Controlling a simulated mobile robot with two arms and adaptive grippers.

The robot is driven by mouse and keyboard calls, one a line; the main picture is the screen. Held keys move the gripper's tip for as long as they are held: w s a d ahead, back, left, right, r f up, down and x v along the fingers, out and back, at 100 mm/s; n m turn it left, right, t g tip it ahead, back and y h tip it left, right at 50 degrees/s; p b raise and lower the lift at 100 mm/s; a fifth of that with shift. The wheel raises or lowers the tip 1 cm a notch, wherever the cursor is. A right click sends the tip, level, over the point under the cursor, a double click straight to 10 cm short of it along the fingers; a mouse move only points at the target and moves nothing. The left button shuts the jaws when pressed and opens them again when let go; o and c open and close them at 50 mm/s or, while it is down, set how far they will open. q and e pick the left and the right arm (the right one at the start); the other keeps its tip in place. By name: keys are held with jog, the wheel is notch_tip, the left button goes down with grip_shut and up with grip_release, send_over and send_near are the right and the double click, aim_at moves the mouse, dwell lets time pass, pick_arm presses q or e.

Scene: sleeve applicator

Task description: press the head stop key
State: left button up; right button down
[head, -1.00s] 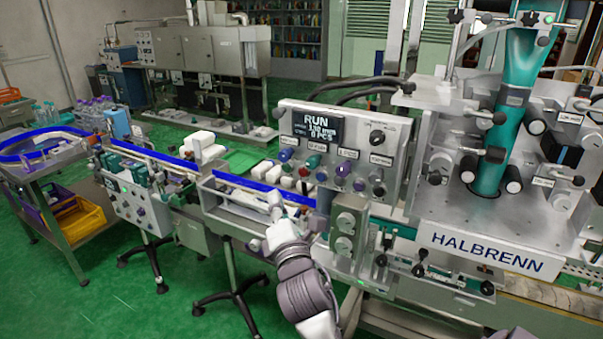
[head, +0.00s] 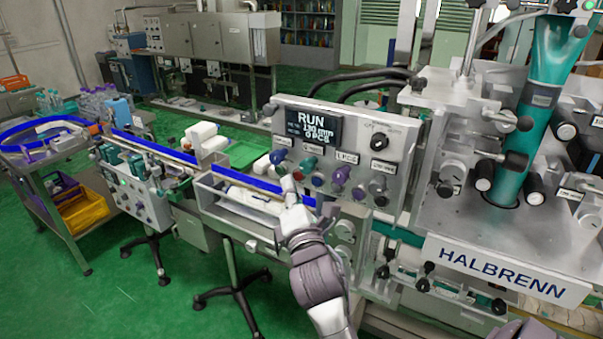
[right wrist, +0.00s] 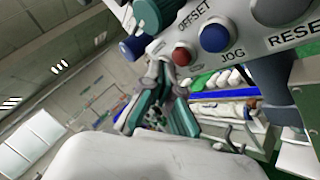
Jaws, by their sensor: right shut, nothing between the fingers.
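The grey control panel (head: 349,118) has a display reading RUN and several coloured knobs and keys. My right gripper (head: 288,186) is shut and empty, just below the panel's lower left keys in the head view. Contact with a key cannot be told. In the right wrist view, a red key (right wrist: 181,56) sits between a blue one (right wrist: 214,38) and another blue one at the left, with OFFSET, JOG and RESET labels nearby. I cannot read which key is the head stop. My left gripper is not in view.
The HALBRENN machine (head: 500,272) stands right of the panel. A cart with a yellow bin (head: 82,212) stands at far left. Green floor is open at lower left.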

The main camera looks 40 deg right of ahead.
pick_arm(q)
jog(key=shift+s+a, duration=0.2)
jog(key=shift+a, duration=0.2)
pick_arm(e)
jog(key=shift+w+f, duration=0.1)
jog(key=shift+w, duration=0.05)
pick_arm(q)
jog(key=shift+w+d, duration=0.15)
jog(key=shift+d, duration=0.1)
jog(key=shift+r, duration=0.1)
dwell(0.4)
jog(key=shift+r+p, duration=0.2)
jog(key=shift+p, duration=0.1)
pick_arm(e)
jog(key=shift+w+d, duration=0.15)
jog(key=shift+d, duration=0.25)
